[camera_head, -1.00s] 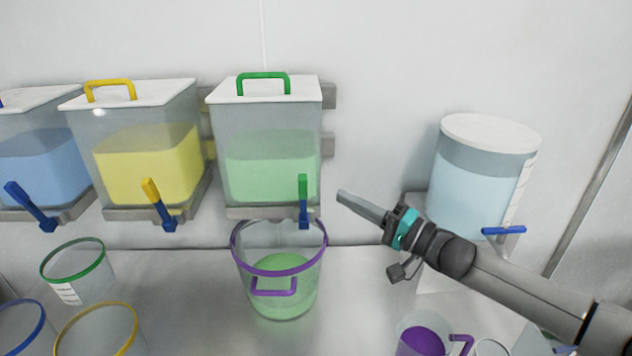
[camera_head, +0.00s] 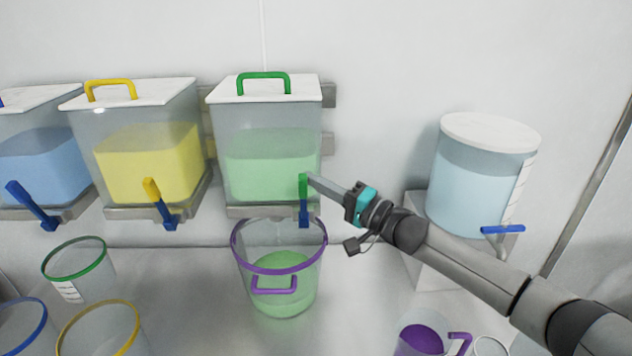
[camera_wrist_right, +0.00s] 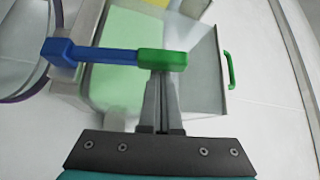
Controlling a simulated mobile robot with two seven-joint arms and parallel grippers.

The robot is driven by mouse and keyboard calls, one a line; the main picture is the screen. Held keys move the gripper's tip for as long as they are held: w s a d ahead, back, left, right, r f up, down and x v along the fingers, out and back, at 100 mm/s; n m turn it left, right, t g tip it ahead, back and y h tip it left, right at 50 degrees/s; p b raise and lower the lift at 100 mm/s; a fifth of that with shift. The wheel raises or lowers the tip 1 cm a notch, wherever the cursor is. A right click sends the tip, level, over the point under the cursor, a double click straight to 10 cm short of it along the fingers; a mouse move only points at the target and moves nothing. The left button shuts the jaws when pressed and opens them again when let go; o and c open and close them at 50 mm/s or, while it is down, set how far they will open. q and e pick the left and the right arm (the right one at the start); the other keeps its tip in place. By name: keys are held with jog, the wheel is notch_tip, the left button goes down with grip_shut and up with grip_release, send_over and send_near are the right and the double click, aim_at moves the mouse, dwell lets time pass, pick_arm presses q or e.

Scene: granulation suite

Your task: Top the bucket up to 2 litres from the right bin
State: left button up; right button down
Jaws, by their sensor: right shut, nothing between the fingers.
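The right bin (camera_head: 268,163) hangs on the wall with a green handle on its lid and green contents. Its lever, green above and blue below (camera_head: 304,201), points upright at the bin's front right. The purple-rimmed bucket (camera_head: 279,268) stands below this bin with green contents in its lower part. My right gripper (camera_head: 312,180) is shut and empty, its fingertips at the lever's green end. In the right wrist view the fingertips (camera_wrist_right: 161,76) meet the green end of the lever (camera_wrist_right: 163,59); I cannot tell whether they press on it. My left gripper is not in view.
Yellow (camera_head: 150,163) and blue (camera_head: 45,168) bins hang to the left. Empty-looking rimmed buckets (camera_head: 77,268) stand at lower left. A clear tank of pale blue liquid (camera_head: 478,190) stands at right, a purple-filled jug (camera_head: 420,338) at lower right.

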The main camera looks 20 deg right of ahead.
pick_arm(q)
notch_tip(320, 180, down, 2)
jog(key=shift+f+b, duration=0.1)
jog(key=shift+b, duration=1)
pick_arm(e)
jog(key=s+n, duration=0.1)
jog(key=s+n+y, duration=0.1)
jog(key=s+a+f+n+y, duration=0.1)
jog(key=shift+t, duration=0.3)
